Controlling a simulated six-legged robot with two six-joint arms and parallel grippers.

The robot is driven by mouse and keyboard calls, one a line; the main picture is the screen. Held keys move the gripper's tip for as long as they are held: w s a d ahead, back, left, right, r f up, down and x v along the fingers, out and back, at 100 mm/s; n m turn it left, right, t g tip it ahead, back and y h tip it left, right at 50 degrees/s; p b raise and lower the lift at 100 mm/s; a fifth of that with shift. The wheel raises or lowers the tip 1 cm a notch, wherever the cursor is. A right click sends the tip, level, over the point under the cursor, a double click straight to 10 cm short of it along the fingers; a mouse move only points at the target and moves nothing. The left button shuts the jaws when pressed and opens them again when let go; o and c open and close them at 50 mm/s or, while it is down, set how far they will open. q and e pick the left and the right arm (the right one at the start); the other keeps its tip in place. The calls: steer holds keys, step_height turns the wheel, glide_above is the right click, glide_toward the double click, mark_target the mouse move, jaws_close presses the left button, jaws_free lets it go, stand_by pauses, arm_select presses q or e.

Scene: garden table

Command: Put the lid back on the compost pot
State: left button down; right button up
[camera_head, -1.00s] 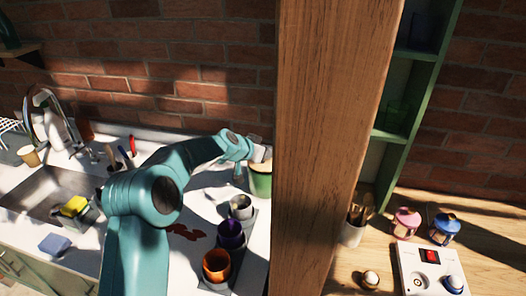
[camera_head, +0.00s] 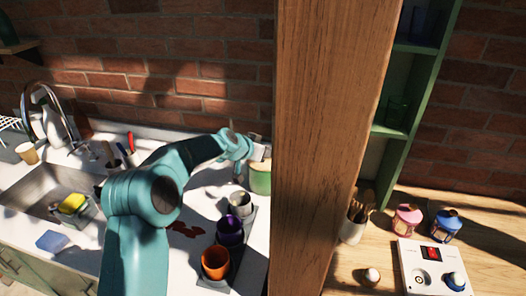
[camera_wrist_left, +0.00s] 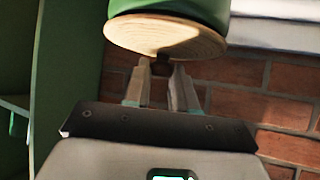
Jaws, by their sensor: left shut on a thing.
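The green compost pot (camera_head: 260,181) stands on the white counter just left of the wooden post, which hides part of it. My left gripper (camera_head: 257,153) is directly above the pot. In the left wrist view, the pale wooden lid (camera_wrist_left: 165,36) has a dark knob (camera_wrist_left: 161,66), and the gripper (camera_wrist_left: 162,72) is shut on that knob. The green pot (camera_wrist_left: 180,8) adjoins the lid there, with no clear gap between them; I cannot tell whether the lid is fully seated. My right gripper is not in view.
A wooden post (camera_head: 325,150) stands close to the pot on the right. In front of the pot are a grey cup (camera_head: 240,205), a purple cup (camera_head: 229,232) and an orange cup (camera_head: 215,263) on a dark tray. A sink (camera_head: 40,197) is at the left.

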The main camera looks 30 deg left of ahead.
arm_select(q)
steer(key=shift+f+b, duration=0.3)
steer(key=shift+f, duration=0.05)
steer(key=c, duration=0.8)
jaws_free()
steer(key=shift+r, duration=0.1)
steer(key=shift+s+a+r, duration=0.1)
steer(key=shift+s, duration=0.15)
steer(key=shift+b+v, duration=2.2)
steer(key=shift+v, duration=5.7)
